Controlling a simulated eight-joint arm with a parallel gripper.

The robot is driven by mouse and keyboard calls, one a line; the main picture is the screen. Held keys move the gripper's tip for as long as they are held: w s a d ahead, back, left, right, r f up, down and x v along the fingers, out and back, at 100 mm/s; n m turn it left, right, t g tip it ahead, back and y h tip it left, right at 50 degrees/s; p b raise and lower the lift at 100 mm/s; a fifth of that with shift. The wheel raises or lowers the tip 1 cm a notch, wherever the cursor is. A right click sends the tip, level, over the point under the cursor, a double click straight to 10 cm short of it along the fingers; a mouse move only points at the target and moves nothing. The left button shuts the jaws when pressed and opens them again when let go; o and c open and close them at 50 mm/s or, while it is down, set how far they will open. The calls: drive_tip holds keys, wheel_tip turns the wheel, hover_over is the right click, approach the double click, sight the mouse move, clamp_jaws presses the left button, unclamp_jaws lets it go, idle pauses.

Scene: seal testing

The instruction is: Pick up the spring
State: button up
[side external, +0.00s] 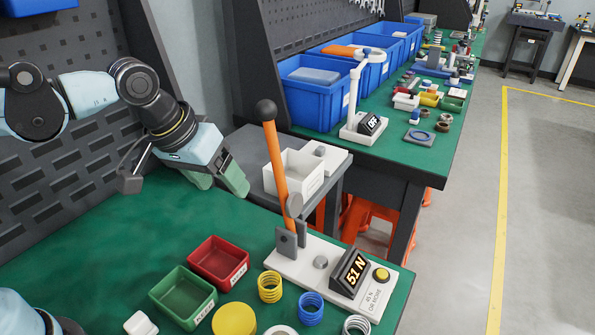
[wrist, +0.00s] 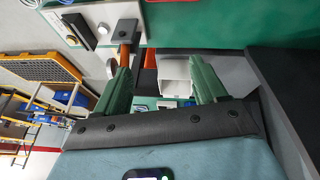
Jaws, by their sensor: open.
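Three coil springs stand along the front of the green bench: a yellow spring (side external: 269,287), a blue spring (side external: 310,308) and a silver spring (side external: 356,326), which the bottom picture edge partly cuts off. My gripper (side external: 222,182) is open and empty, in the air behind and above the springs, left of the orange lever (side external: 277,165). In the wrist view, my gripper's green fingers (wrist: 160,78) are spread apart with nothing between them. I cannot make out any spring in the wrist view.
The white press base (side external: 318,262) carries the upright lever and a "51 N" display (side external: 355,270). A red bin (side external: 218,262) and a green bin (side external: 183,295) stand left of the springs. A yellow disc (side external: 234,320) is in front. A white box (side external: 295,174) stands behind the lever.

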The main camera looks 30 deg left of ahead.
drive_tip(key=w+d+n+g, duration=0.1)
drive_tip(key=w+d+g, duration=0.1)
drive_tip(key=d, duration=1.1)
drive_tip(key=n+g+y, duration=0.1)
drive_tip(key=n+g, duration=0.1)
drive_tip(key=g, duration=0.1)
hover_over(357, 327)
drive_tip(key=s, duration=0.2)
wheel_tip(357, 327, down, 5)
drive_tip(key=f, duration=1.1)
drive_tip(key=shift+w+d+f, duration=0.15)
drive_tip(key=shift+w+f, duration=0.05)
drive_tip(key=shift+f, duration=0.15)
drive_tip(key=c, duration=1.1)
drive_tip(key=shift+r, duration=0.1)
